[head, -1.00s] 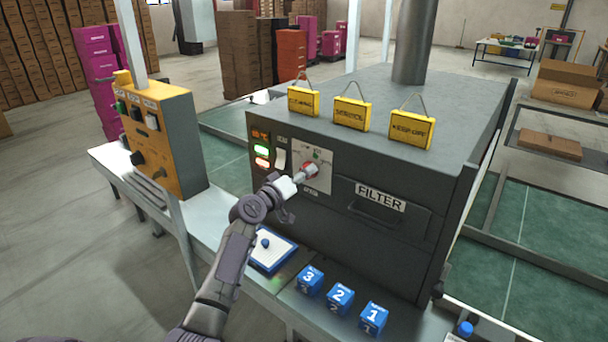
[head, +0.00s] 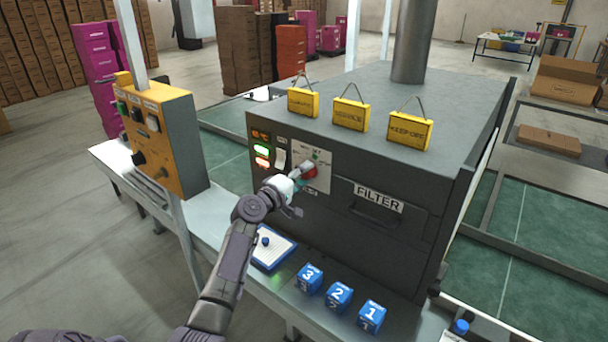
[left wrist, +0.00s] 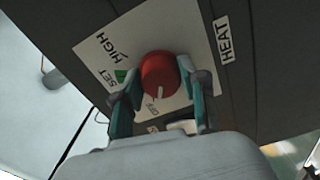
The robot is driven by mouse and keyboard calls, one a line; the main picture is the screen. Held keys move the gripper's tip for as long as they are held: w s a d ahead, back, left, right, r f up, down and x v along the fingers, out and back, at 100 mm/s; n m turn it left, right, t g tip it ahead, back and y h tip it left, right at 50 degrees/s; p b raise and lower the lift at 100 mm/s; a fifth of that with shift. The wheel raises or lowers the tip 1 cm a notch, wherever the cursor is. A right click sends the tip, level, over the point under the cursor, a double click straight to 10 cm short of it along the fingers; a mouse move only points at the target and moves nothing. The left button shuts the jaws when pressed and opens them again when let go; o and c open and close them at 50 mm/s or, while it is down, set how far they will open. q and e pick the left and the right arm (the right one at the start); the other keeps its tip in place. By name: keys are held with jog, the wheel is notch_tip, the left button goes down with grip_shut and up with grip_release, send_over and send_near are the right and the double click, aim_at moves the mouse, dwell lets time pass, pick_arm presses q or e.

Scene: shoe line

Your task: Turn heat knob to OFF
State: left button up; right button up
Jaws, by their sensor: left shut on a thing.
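The red heat knob (head: 310,171) is on a pale panel (head: 322,184) on the front of the dark grey machine; it also shows in the left wrist view (left wrist: 159,76). The panel reads HIGH, SET and OFF, with a HEAT label (left wrist: 224,39) beside it. The knob's white mark (left wrist: 160,91) points toward the side with the OFF lettering; I cannot tell if it lines up exactly. My left gripper (head: 302,176) is shut on the knob, one teal finger on each side in the left wrist view (left wrist: 160,68). My right gripper is not in view.
Lit indicators (head: 262,156) and a white switch (head: 281,159) sit left of the panel. A FILTER drawer (head: 385,208) is to its right. Below are a blue-edged board (head: 272,252) and blue numbered cubes (head: 339,294). A yellow control box (head: 165,140) stands left.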

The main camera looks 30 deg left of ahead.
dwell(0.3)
pick_arm(q)
jog(key=o, duration=1.1)
jog(key=shift+a, duration=0.1)
jog(key=shift+o, duration=0.2)
jog(key=s, duration=1.2)
jog(key=shift+a, duration=0.45)
jog(key=shift+f, duration=0.1)
